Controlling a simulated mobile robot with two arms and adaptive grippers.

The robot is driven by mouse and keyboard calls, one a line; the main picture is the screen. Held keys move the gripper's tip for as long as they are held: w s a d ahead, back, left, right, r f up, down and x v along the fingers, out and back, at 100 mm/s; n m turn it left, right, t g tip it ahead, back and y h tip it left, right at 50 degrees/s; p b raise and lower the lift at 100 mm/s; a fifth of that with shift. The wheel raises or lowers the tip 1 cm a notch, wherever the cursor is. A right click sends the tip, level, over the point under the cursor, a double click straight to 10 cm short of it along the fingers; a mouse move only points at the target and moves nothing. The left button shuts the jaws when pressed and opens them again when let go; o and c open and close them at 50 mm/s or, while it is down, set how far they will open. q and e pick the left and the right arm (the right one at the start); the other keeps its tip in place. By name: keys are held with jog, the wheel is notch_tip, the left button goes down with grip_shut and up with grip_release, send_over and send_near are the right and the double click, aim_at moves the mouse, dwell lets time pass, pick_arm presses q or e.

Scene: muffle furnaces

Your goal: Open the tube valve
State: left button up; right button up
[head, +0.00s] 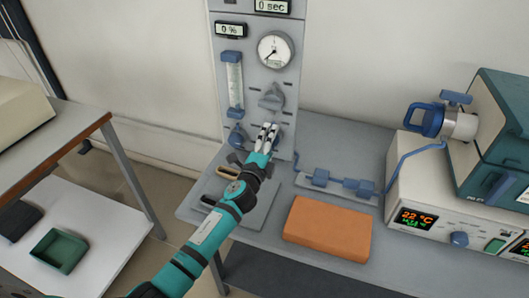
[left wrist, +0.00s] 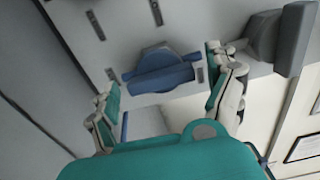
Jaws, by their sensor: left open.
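My left gripper (head: 266,134) is at the lower part of the upright grey panel (head: 218,70), just below a grey knob (head: 272,97). Its two fingers are apart and empty. In the left wrist view, a blue valve handle (left wrist: 162,72) on the panel lies ahead, between the fingers (left wrist: 168,100), with dark marks around it. I see no clear contact. In the head view my gripper mostly hides this handle. The grey knob is at the right in the left wrist view (left wrist: 280,38). Another blue knob (head: 237,135) is just left of my gripper. My right gripper is not in view.
The panel also has a gauge (head: 275,49), a flow tube (head: 233,83) and displays. An orange block (head: 328,228) and blue tube fittings (head: 358,186) are on the bench to the right. A furnace (head: 495,130) with a blue-handled metal fitting (head: 459,122) stands at the far right.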

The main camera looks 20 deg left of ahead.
pick_arm(q)
jog(key=s, duration=1.1)
jog(key=shift+s+a, duration=0.2)
jog(key=shift+s, duration=0.1)
